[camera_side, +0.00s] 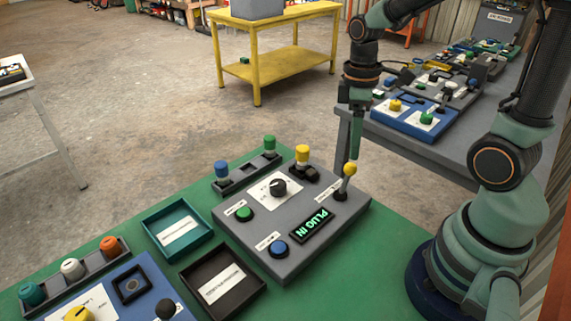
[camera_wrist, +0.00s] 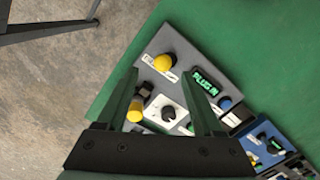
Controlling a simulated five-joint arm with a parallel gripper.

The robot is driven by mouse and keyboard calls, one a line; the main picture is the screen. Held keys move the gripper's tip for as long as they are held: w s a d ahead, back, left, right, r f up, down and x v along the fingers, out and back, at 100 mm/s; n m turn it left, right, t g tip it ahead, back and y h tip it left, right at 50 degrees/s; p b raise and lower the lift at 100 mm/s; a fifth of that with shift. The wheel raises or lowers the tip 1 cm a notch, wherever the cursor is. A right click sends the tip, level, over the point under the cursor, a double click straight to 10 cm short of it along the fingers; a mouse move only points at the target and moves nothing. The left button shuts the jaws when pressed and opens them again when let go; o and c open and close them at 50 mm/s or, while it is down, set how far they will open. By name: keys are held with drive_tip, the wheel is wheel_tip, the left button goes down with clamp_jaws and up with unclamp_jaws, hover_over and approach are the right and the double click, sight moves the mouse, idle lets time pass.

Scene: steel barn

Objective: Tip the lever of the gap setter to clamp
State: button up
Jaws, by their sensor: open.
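The grey panel (camera_side: 330,215) on the green table carries a lever with a yellow ball knob (camera_side: 350,169) at its right corner, beside a white label too small to read. The lever leans a little. In the wrist view the yellow knob (camera_wrist: 163,62) shows ahead of and between the finger tips. My gripper (camera_side: 353,155) points down just above the knob, and its lower end overlaps the lever's top in the side view. In the wrist view my gripper (camera_wrist: 159,74) is open with nothing between its fingers. I cannot tell whether a finger touches the knob.
The panel also has a black dial (camera_side: 278,187), a green button (camera_side: 244,214), a blue button (camera_side: 279,249), a yellow plug (camera_side: 302,155) and a display (camera_side: 312,225) reading "PLUG IN". Trays (camera_side: 178,229) and a blue panel (camera_side: 135,292) lie left. The green table's front right is clear.

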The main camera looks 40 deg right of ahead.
sight(351, 163)
drive_tip(key=f, duration=0.7)
drive_tip(key=shift+s+a+f, duration=0.25)
drive_tip(key=shift+a+f, duration=0.1)
clamp_jaws()
idle(1.0)
